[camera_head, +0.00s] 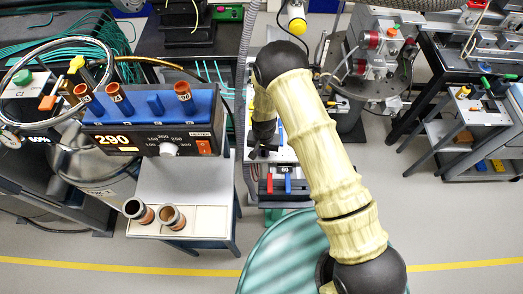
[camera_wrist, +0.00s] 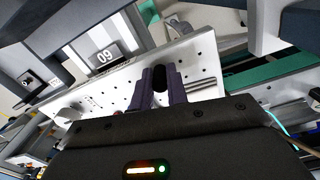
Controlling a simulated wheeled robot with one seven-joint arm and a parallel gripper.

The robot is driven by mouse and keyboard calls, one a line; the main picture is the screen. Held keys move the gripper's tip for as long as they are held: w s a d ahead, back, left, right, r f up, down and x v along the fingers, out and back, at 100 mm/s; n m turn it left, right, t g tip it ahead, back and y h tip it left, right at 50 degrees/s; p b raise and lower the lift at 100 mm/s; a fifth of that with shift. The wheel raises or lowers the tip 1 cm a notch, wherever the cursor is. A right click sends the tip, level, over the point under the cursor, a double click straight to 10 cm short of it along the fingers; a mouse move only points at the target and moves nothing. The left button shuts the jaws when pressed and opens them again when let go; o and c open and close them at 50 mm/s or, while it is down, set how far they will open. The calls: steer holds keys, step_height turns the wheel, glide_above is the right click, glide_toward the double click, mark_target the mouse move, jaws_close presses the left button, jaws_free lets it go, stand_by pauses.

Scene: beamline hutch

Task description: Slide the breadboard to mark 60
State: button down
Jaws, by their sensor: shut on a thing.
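The breadboard (camera_wrist: 203,62) is a white plate with rows of small holes, slanting across the wrist view. A dark upright handle or post (camera_wrist: 160,77) stands on it. My gripper (camera_wrist: 161,92) has its two dark fingers closed around this post. In the head view my gripper (camera_head: 263,152) is at the narrow bench beyond my arm, and it hides most of the breadboard there. The mark 60 (camera_wrist: 104,56) is a dark plate with white digits, upside down in the wrist view, beside the breadboard's edge. It also shows in the head view (camera_head: 284,169).
A blue rack with brown vials sits on a heater (camera_head: 150,140) reading 290, left of the arm. Two open vials (camera_head: 155,214) stand on the white shelf before it. A round metal stage (camera_head: 368,80) and a cart (camera_head: 470,115) stand to the right. Grey floor is clear at lower right.

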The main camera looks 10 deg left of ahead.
steer(key=shift+s+d, duration=0.1)
steer(key=shift+s, duration=0.15)
steer(key=shift+w, duration=0.1)
steer(key=c, duration=1.4)
jaws_free()
step_height(320, 180, up, 17)
steer(key=b, duration=0.4)
steer(key=shift+r, duration=0.2)
steer(key=shift+w, duration=0.1)
